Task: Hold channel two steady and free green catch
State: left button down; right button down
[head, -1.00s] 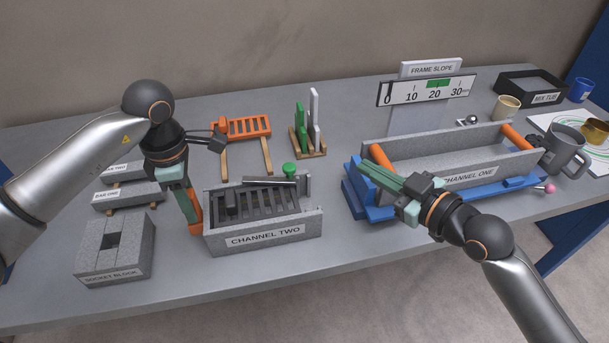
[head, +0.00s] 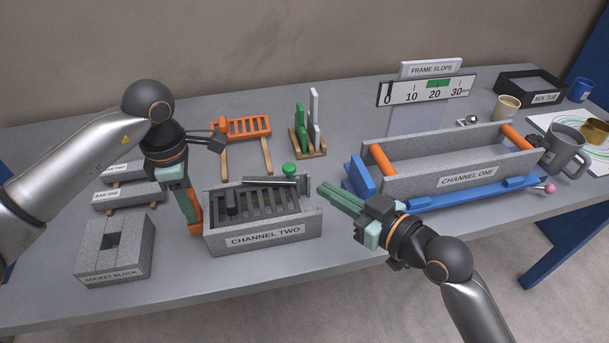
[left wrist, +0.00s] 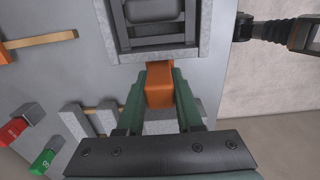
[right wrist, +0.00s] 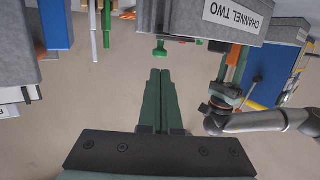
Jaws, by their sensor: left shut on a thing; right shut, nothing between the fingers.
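Channel two (head: 300,222) is a grey speckled trough with a dark slatted grate, standing on the table. My left gripper (head: 188,210) is shut on the orange grip (head: 195,230) at its left end. The left wrist view shows both fingers around this orange grip (left wrist: 159,88) beside the channel wall (left wrist: 204,40). The green catch (head: 289,170) is a round knob at the channel's far right end. My right gripper (head: 323,188) is shut and empty, right of the catch and apart from it. In the right wrist view the catch (right wrist: 160,48) shows just beyond the fingertips.
Channel one (head: 400,180) sits on a blue frame (head: 440,205) to the right, close to my right gripper. The socket block (head: 130,265) stands left. An orange rack (head: 243,128) and a stand with green and white pieces (head: 307,130) stand behind.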

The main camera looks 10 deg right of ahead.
aim_at(294, 170)
pick_arm(q)
jog(key=shift+s+f, duration=0.1)
jog(key=shift+f, duration=0.2)
pick_arm(e)
jog(key=x, duration=0.7)
jog(key=shift+w, duration=0.1)
jog(key=w, duration=0.1)
jog(key=w+d, duration=0.1)
jog(key=w, duration=0.1)
jog(key=shift+w+d, duration=0.1)
jog(key=shift+w, duration=0.1)
jog(key=w+d+v, duration=0.1)
jog(key=d+v, duration=0.2)
jog(key=v, duration=1)
jog(key=shift+w+r, duration=0.1)
